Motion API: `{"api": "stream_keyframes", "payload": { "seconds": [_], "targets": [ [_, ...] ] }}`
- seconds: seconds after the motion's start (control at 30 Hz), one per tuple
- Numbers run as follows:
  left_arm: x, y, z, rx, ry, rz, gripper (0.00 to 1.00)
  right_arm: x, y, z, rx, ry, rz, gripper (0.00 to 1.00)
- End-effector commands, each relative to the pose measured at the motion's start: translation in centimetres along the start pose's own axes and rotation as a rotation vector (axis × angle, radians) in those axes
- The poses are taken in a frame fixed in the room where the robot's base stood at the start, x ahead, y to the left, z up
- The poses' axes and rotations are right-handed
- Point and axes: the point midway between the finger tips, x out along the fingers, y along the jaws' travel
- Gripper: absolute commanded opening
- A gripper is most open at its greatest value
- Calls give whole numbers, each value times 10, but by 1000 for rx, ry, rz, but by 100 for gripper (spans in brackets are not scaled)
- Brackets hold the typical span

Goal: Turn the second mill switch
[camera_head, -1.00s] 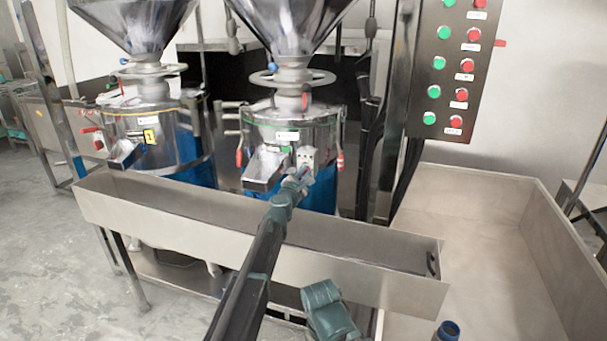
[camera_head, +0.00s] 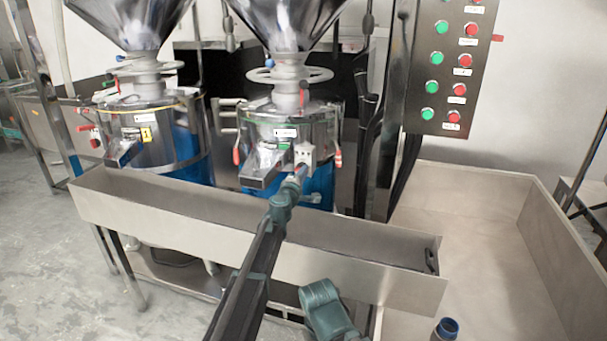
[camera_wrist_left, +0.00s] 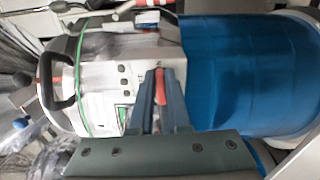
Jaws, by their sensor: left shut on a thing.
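The second mill (camera_head: 290,135) is the right one, a steel drum with a blue lower part and a cone hopper above. A small pale switch box (camera_head: 304,153) sits on its front and also shows in the wrist view (camera_wrist_left: 124,78), with dark buttons. My left gripper (camera_head: 299,172) reaches up from below to the box front. In the wrist view its two fingers (camera_wrist_left: 160,95) are closed around a narrow orange-red part (camera_wrist_left: 160,86) beside the buttons, which I take as the switch. The fingers hide much of it. My right gripper is not seen.
A long steel trough (camera_head: 200,222) runs below my left forearm, in front of both mills. The first mill (camera_head: 150,130) stands at left. A panel of green and red buttons (camera_head: 447,75) hangs at right.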

Motion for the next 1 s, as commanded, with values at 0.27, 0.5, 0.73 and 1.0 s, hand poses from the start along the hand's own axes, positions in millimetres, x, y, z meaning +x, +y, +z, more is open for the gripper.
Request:
{"api": "stream_keyframes", "payload": {
  "seconds": [0.27,0.5,0.73,1.0],
  "targets": [
    [-1,-1,1,61,-2,0,0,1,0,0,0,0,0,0],
    [-1,-2,1,70,-2,0,0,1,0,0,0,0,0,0],
    [-1,-2,1,70,-3,0,17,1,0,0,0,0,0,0],
    [0,-1,1,68,-1,0,45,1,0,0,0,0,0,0]
  ]
}}
